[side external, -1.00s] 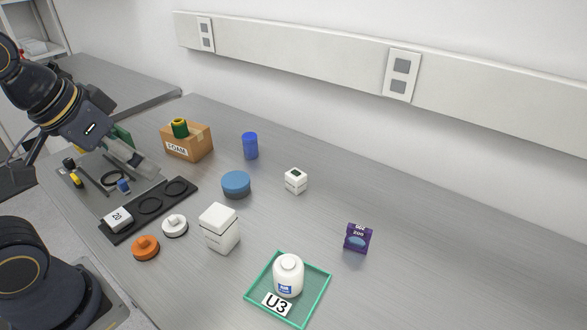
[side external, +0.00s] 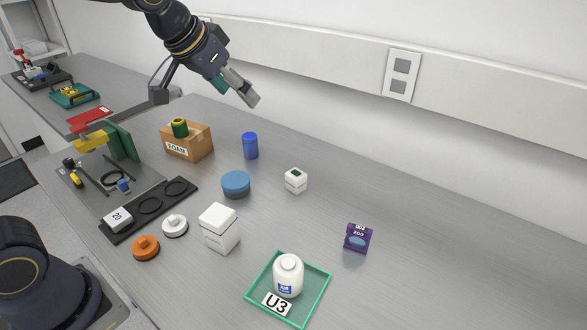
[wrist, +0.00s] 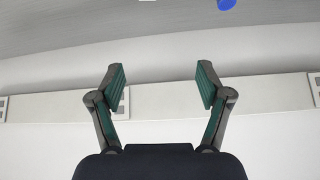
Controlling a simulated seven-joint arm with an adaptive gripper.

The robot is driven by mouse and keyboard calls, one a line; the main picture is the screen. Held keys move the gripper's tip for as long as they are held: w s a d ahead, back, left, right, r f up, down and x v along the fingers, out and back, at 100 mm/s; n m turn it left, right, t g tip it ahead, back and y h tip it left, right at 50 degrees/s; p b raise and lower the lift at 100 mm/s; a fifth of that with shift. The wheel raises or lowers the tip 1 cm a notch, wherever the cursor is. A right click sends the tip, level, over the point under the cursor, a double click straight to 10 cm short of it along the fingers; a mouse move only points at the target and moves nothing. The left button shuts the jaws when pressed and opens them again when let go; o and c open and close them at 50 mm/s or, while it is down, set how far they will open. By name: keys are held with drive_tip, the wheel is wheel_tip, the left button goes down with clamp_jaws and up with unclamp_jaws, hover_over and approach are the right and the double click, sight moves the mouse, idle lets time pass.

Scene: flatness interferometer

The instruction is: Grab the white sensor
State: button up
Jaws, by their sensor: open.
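A small white cube with a dark green patch on top (side external: 296,181) stands on the bench right of the blue cylinder; it looks like the white sensor. My gripper (side external: 248,93) is raised in the side view, near the wall and above the back of the bench, well apart from the cube. In the wrist view my gripper (wrist: 160,85) is open, with nothing between its fingers, and faces the wall. A sliver of something white shows at the top edge there; I cannot tell what it is.
Around the cube are a blue cylinder (side external: 250,146), a blue round puck (side external: 236,184), a taller white box (side external: 219,230) and a purple box (side external: 357,238). A cardboard box (side external: 187,143) stands left. A green tray (side external: 318,289) holds a white bottle. The right bench is clear.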

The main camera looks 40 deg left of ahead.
drive_tip(key=w+d+f+g, duration=0.1)
drive_tip(key=w+d+f, duration=0.1)
drive_tip(key=w+f, duration=0.45)
drive_tip(key=g, duration=0.2)
approach(294, 174)
drive_tip(key=shift+m, duration=0.3)
drive_tip(key=x, duration=0.6)
drive_tip(key=shift+d+f, duration=0.15)
drive_tip(key=shift+f, duration=0.2)
drive_tip(key=shift+t, duration=0.3)
drive_tip(key=x, duration=0.5)
drive_tip(key=shift+w+f, duration=0.1)
drive_tip(key=shift+f, duration=0.25)
clamp_jaws()
